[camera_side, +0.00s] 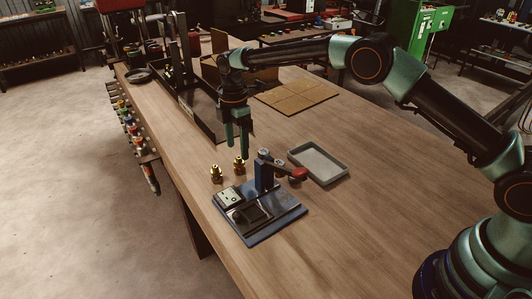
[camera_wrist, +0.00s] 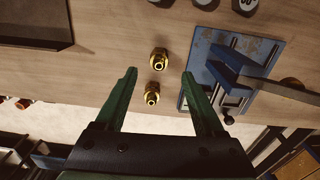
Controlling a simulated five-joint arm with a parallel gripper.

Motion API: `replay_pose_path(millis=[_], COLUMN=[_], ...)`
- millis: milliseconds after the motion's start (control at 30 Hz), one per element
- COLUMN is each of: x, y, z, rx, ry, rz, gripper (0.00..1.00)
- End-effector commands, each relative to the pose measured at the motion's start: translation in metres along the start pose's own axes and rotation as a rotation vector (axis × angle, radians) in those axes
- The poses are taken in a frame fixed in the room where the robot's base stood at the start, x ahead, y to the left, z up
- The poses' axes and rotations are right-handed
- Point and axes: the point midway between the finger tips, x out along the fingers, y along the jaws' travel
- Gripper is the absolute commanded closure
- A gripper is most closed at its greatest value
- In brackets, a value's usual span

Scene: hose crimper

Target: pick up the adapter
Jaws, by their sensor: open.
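Two brass adapters stand on the wooden table in the side view, one nearer the table's left edge (camera_side: 216,174) and one just right of it (camera_side: 239,165). The wrist view also shows both, the upper one (camera_wrist: 159,58) and the lower one (camera_wrist: 152,94). I cannot tell which one the task means. My gripper (camera_side: 238,149) points down above the adapters, fingers apart and empty. In the wrist view my gripper (camera_wrist: 159,72) has a green finger on each side of the pair, touching neither.
The crimper's blue base (camera_side: 262,228) stands close in front of the adapters, with an upright post and a red-ended lever (camera_side: 298,174). A grey tray (camera_side: 333,178) lies to the right. Brown sheets (camera_side: 297,95) lie behind. The table's left edge is near the adapters.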

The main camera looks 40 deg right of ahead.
Motion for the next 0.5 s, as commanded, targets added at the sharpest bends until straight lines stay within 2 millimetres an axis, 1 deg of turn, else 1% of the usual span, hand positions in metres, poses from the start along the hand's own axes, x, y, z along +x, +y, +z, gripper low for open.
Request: replay_pose_path(millis=[33, 167, 267, 500], x=[0.006, 0.013, 0.022, 0.056], y=[-0.001, 0.0, 0.0, 0.001], z=[0.0, 0.0, 0.0, 0.0], rx=[0.001, 0.001, 0.001, 0.001], ry=[-0.001, 0.0, -0.001, 0.0], rz=[-0.003, 0.0, -0.003, -0.001], gripper=[0.29, 0.29, 0.29, 0.29])
